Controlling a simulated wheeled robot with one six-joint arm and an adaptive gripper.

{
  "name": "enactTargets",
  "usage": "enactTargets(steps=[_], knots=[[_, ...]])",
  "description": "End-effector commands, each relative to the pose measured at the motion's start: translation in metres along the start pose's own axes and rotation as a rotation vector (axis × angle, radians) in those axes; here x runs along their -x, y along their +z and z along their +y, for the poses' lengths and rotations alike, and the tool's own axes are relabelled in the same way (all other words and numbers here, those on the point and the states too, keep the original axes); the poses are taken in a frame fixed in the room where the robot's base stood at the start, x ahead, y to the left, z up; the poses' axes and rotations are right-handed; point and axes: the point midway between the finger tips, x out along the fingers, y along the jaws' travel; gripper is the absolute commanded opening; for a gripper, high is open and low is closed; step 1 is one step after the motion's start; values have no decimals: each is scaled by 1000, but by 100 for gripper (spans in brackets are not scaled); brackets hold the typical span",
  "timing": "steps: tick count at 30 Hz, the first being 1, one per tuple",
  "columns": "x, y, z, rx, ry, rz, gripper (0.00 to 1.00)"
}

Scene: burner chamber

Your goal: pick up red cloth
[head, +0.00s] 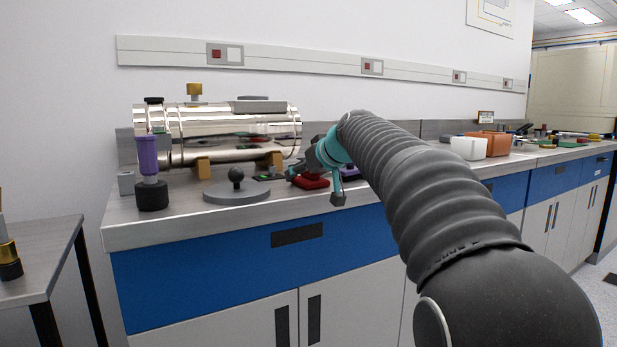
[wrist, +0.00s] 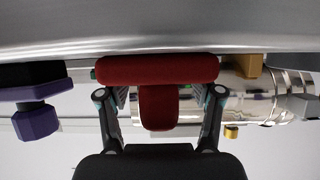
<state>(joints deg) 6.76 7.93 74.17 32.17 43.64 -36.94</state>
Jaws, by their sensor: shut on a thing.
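The red cloth (head: 311,182) is at the front of the grey worktop, beside the metal cylinder, partly hidden by my gripper in the head view. In the wrist view the red cloth (wrist: 158,72) lies across the fingertips as a wide bar, with a narrower part hanging between the fingers. My gripper (head: 314,176) reaches the worktop from the right. In the wrist view my gripper (wrist: 160,95) has its fingers on both sides of the narrower part and is shut on the cloth. I cannot tell whether the cloth touches the worktop.
A shiny metal cylinder (head: 220,132) on brass-coloured feet stands behind. A grey disc with a black knob (head: 237,192) and a purple-and-black handle (head: 149,170) are to the left. White (head: 468,148) and orange (head: 493,143) containers stand further right. The worktop's front edge is close.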

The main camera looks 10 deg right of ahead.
Motion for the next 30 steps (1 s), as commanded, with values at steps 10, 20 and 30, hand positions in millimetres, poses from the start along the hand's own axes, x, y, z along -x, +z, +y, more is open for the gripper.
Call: enactTargets(steps=[10, 20, 30], knots=[[12, -23, 0, 1, 0, 1, 26], [40, -75, 0, 0, 0, 2, 26], [48, -88, 0, 0, 0, -1, 26]])
